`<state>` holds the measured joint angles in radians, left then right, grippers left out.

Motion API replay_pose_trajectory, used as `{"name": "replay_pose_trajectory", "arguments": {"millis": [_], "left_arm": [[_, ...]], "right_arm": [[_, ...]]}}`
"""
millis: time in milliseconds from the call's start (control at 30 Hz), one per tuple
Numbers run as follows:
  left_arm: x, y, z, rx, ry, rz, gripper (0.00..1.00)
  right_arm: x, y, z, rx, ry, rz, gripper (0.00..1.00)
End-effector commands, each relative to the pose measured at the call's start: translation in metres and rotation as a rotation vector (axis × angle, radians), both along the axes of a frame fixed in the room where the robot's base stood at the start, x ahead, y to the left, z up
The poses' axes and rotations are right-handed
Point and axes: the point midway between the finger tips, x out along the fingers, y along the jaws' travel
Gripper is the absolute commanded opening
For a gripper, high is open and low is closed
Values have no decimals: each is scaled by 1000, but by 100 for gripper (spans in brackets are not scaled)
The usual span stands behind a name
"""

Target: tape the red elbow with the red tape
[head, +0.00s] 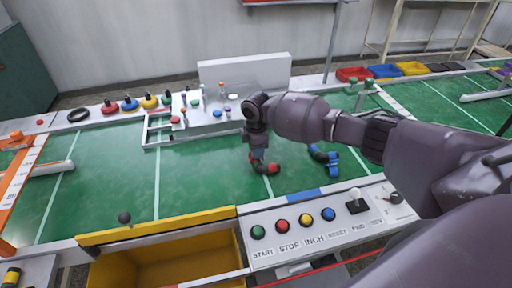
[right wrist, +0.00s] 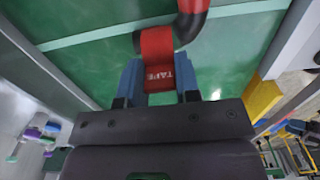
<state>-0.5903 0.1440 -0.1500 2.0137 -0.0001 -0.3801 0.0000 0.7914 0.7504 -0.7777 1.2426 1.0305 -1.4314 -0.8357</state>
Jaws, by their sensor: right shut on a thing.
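The red elbow (head: 271,168) lies on the green mat, a bent piece with red parts and a black bend. My left gripper is not in view.
A blue elbow (head: 333,163) lies to the right on the mat. Red (head: 109,107), blue and yellow round pieces stand along the back edge. A white fixture (head: 214,117) stands behind. A yellow bin (head: 165,257) and button panel (head: 310,239) line the front.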

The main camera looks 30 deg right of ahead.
Motion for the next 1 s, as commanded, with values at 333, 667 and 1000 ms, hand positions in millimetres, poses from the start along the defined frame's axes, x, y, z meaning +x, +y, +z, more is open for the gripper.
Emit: {"name": "replay_pose_trajectory", "arguments": {"millis": [333,667,1000], "left_arm": [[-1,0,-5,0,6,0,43],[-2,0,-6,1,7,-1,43],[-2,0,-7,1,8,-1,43]], "right_arm": [[0,0,-9,0,1,0,7],[0,0,-12,0,0,0,7],[0,0,-14,0,0,0,7]]}}
